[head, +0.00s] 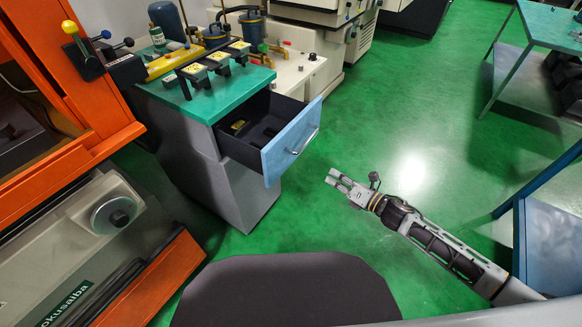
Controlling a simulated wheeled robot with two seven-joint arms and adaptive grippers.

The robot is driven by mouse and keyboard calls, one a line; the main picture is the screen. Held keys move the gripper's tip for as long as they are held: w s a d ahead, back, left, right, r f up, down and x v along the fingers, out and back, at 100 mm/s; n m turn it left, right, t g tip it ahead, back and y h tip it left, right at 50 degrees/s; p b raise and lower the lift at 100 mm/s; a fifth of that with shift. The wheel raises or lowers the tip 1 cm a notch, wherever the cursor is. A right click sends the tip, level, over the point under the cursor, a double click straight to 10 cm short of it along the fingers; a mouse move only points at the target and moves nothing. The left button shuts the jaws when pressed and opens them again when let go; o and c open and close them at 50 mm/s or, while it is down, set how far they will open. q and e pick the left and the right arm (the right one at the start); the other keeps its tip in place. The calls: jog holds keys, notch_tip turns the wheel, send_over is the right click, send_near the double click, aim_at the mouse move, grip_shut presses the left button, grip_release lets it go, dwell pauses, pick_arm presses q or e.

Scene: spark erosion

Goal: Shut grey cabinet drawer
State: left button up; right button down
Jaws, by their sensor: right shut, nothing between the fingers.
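The grey cabinet (231,187) stands left of centre with a green top. Its upper drawer (291,142) is pulled out to the right, with a light blue front and a bar handle (305,140). A small yellow item and dark items lie inside the drawer. My right gripper (337,178) is shut and empty. It hangs over the green floor, to the right of and below the drawer front in the picture, apart from it. My left gripper is not in view.
An orange machine (90,85) fills the left side. Tools and a yellow bar (173,60) lie on the cabinet top. A cream machine (300,70) stands behind. Blue-edged benches (548,25) stand at right. The green floor (410,130) between is clear.

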jog(key=shift+s+a+r+n+g+y, duration=0.25)
jog(key=shift+s+a+r+n+y, duration=0.25)
jog(key=shift+n, duration=1.3)
jog(key=shift+s+a+r+n+g+y, duration=0.35)
jog(key=shift+s+a+n+y, duration=0.2)
jog(key=shift+n, duration=1.25)
jog(key=shift+s+a+r+n+g+y, duration=0.2)
jog(key=shift+s+a+r+n+y, duration=0.3)
jog(key=shift+n, duration=1.3)
jog(key=shift+f, duration=0.1)
send_near(284, 160)
jog(key=shift+x, duration=3.3)
jog(key=shift+w+a, duration=0.15)
